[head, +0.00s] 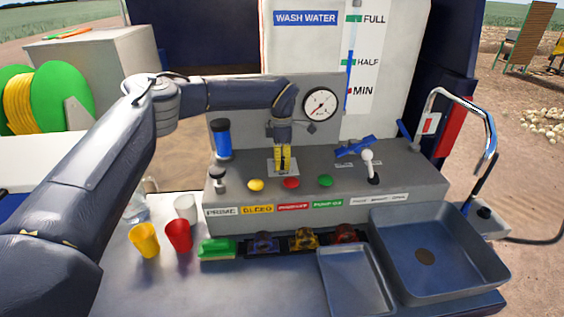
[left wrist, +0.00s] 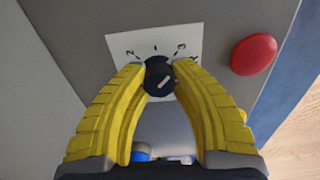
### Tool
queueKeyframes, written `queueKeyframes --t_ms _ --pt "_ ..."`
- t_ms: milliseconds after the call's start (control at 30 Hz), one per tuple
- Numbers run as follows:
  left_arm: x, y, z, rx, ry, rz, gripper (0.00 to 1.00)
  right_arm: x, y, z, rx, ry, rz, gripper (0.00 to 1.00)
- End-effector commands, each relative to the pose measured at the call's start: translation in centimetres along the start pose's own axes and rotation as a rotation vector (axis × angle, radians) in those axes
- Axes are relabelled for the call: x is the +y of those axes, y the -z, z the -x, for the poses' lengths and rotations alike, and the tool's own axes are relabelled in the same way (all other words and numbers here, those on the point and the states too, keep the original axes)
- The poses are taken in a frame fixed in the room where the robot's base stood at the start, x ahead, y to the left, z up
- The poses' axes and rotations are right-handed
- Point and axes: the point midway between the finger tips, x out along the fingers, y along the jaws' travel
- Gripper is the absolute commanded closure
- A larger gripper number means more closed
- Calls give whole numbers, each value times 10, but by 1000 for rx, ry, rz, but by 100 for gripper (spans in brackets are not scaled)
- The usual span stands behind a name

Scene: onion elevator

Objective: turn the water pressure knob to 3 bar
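The black knob (left wrist: 159,76) sits on a white dial plate (left wrist: 152,40) in the left wrist view. It has a white pointer mark slanting between lower left and upper right. A 2 and a 3 are readable on the plate; other marks are partly hidden. My left gripper (left wrist: 160,70) has its yellow fingertips against both sides of the knob. In the head view my left gripper (head: 282,168) points down at the plate (head: 272,168) and hides the knob. The round pressure gauge (head: 321,103) stands behind it; its reading is too small to tell. My right gripper is not in view.
A red button (left wrist: 254,54) is close to the right finger. Yellow (head: 256,185), red (head: 291,183) and green (head: 325,181) buttons line the panel front.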

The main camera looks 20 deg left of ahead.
Motion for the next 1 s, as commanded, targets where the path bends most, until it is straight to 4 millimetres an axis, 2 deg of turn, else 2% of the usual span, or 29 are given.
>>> queueKeyframes --t_ms 33,233,567,767,1000 --pt "0 2 -2 2 2 2 71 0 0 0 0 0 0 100" --pt "0 0 0 0 -1 1 48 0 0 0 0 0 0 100" --pt "1 0 5 -2 -3 0 48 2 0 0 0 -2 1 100" --pt "1 0 31 -3 -5 1 48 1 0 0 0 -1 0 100" --pt "1 0 73 -2 -4 2 48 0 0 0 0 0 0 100"
